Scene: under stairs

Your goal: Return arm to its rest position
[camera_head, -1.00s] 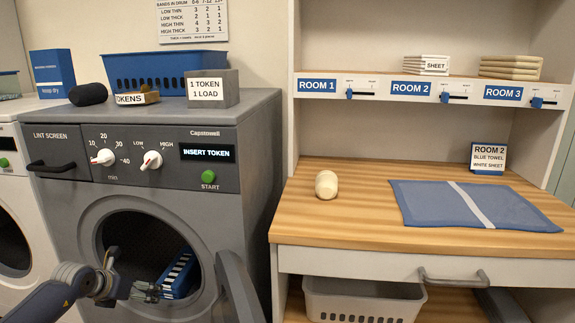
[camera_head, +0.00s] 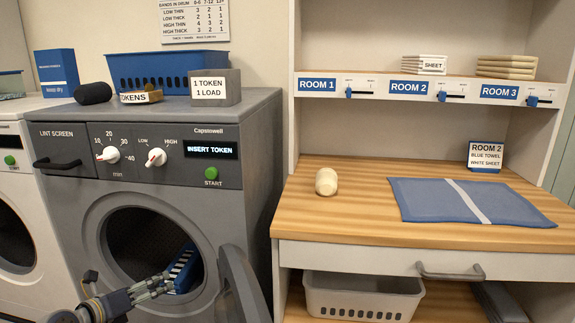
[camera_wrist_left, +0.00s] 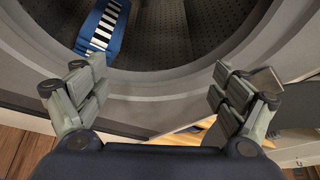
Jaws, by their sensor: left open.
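My left gripper (camera_head: 155,289) is at the lower left, in front of the grey dryer's round opening. In the left wrist view its two fingers (camera_wrist_left: 158,85) are spread wide with nothing between them. A blue item with black and white stripes (camera_head: 184,268) lies low inside the drum (camera_head: 140,243), just beyond the fingers in the head view. In the left wrist view this striped item (camera_wrist_left: 104,30) shows past the drum rim, apart from the fingers. My right gripper is not in view.
The dryer door (camera_head: 241,287) stands open to the right of the opening. A white machine (camera_head: 35,225) is at the left. A wooden counter (camera_head: 300,222) at the right holds a blue folded towel (camera_head: 430,205) and a cream roll (camera_head: 326,182). A light basket (camera_head: 362,284) sits below.

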